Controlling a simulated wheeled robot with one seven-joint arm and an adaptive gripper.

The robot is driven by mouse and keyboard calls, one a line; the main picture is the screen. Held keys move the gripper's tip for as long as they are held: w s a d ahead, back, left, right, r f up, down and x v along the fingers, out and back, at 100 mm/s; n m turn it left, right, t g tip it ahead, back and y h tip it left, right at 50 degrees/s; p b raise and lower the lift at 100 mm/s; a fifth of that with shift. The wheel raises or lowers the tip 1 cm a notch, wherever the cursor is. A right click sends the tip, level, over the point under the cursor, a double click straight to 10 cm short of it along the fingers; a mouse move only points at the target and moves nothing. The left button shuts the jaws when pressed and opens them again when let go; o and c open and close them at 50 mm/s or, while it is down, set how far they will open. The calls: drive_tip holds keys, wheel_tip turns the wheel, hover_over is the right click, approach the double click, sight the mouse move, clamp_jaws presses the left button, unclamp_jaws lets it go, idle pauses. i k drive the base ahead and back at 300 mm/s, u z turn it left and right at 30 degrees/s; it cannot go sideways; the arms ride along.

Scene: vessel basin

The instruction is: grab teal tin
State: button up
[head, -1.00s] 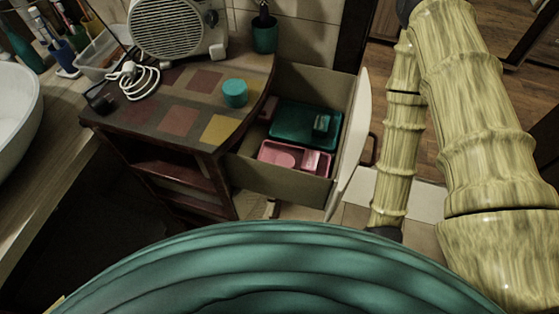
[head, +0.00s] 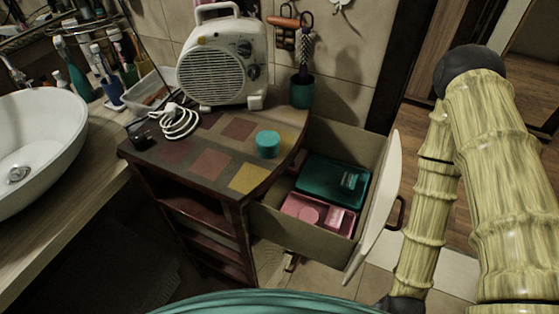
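The teal tin (head: 268,144) is a small round teal container. It stands on the patterned top of the wooden cabinet (head: 190,165), near its right front edge, with clear space around it. My bamboo-textured arm fills the right side of the head view, well to the right of the tin. My gripper is not in the picture, so whether it is open or shut does not show.
The drawer (head: 368,232) stands open right of the tin, holding a teal box (head: 332,184) and pink items (head: 318,213). Behind the tin are a fan heater (head: 222,62), a coiled white cable (head: 178,122) and a dark teal cup (head: 301,92). A white basin (head: 40,140) is left.

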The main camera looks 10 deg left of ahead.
sight(268, 142)
drive_tip(key=z, duration=2.3)
drive_tip(key=k, duration=1.05)
drive_tip(key=u, duration=1.8)
